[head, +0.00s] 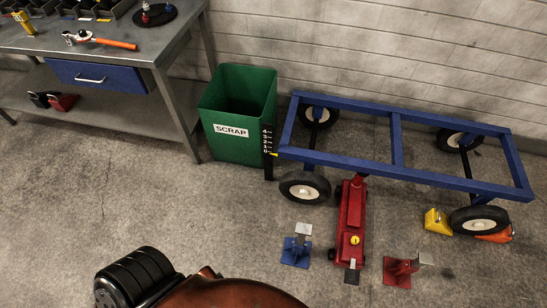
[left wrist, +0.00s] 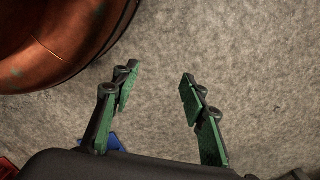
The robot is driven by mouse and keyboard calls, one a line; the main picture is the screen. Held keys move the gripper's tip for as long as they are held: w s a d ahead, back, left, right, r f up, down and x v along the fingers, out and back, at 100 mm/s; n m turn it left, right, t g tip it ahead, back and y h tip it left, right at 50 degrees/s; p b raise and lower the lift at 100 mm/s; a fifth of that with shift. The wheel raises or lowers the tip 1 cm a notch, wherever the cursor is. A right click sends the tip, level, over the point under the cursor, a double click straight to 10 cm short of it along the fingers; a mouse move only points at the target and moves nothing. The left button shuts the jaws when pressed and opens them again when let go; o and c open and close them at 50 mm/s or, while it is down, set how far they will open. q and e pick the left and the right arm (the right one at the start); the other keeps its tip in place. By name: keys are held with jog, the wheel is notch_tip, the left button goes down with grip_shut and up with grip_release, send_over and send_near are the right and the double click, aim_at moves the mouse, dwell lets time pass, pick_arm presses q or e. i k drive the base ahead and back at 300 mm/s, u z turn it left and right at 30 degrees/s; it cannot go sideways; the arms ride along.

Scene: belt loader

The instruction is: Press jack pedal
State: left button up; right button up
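A long red floor jack (head: 350,222) lies on the floor with its far end under the near rail of a blue cart frame (head: 395,140). A small dark pedal (head: 352,275) with a pale pad sits at the jack's near end. My left gripper (left wrist: 158,76) is open in the left wrist view, its green-padded fingers apart over bare floor. Nothing is between them. A bit of something blue (left wrist: 115,142) shows behind the left finger. My left gripper cannot be made out in the head view. My right gripper is in neither view.
A blue stand (head: 296,250) and a red stand (head: 398,272) flank the jack. Yellow (head: 437,221) and orange (head: 496,236) chocks sit by the right near wheel. A green scrap bin (head: 238,115) stands beside a workbench (head: 160,55). The floor at left is clear.

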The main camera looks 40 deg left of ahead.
aim_at(351, 275)
jog(key=u, duration=0.55)
jog(key=k, duration=1.35)
jog(key=u, duration=0.65)
jog(key=i, duration=0.6)
jog(key=z, duration=0.35)
